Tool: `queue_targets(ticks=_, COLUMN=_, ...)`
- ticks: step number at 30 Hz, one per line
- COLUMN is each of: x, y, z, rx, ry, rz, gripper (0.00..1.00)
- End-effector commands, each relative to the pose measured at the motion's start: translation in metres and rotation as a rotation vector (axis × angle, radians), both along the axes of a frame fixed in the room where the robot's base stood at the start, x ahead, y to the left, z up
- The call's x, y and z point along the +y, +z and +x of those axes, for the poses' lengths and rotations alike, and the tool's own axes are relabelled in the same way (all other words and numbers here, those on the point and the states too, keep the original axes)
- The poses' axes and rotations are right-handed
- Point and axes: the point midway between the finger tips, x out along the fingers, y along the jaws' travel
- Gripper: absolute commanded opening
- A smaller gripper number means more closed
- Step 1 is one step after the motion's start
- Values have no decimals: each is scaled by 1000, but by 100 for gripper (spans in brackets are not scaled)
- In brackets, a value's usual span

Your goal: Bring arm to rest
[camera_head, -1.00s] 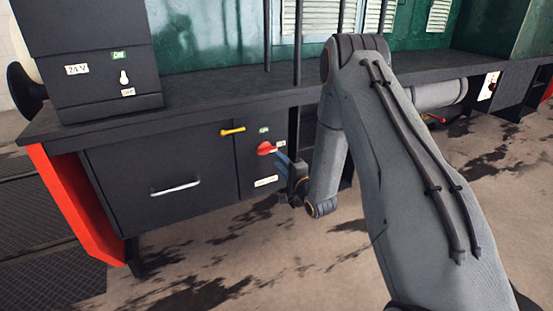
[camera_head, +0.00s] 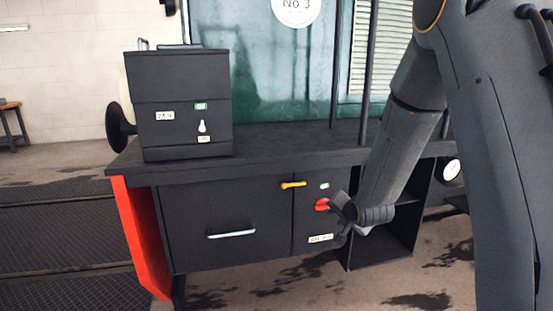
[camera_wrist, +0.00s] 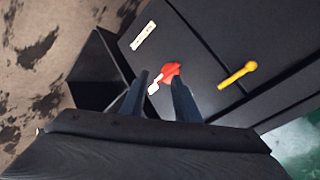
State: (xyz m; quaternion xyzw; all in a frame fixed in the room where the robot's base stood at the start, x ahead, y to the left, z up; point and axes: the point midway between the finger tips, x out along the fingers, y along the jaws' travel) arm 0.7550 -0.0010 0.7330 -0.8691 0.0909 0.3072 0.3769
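My gripper (camera_wrist: 160,98) shows in the wrist view with its two dark fingers apart and nothing between them that I can see held. The fingers point toward a red rotary knob (camera_wrist: 170,72) with a white tip on the black cabinet front. I cannot tell whether a finger touches the knob. In the head view my arm reaches down from the right, and its end (camera_head: 343,210) is just right of the red knob (camera_head: 322,204), partly hidden by my wrist.
A yellow handle (camera_head: 293,184) sits above left of the knob. A black drawer (camera_head: 225,215) has a silver handle. A black box (camera_head: 180,105) stands on the bench top (camera_head: 280,140). An open compartment (camera_head: 385,240) is right of the knob. A red side panel (camera_head: 140,235) is at left.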

Motion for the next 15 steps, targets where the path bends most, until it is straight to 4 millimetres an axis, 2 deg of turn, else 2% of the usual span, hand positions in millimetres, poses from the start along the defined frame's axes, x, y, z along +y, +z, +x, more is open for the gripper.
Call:
queue_targets(ticks=1, x=4, y=11, z=-16, rx=45, ry=27, rz=-52, gripper=29)
queue_targets(ticks=5, x=11, y=25, z=-67, rx=192, ry=116, rz=-182, gripper=29)
queue_targets(ticks=8, x=18, y=36, z=-113, rx=306, ry=202, rz=-264, gripper=29)
queue_targets(ticks=15, x=34, y=58, z=-230, rx=552, ry=446, rz=-391, gripper=29)
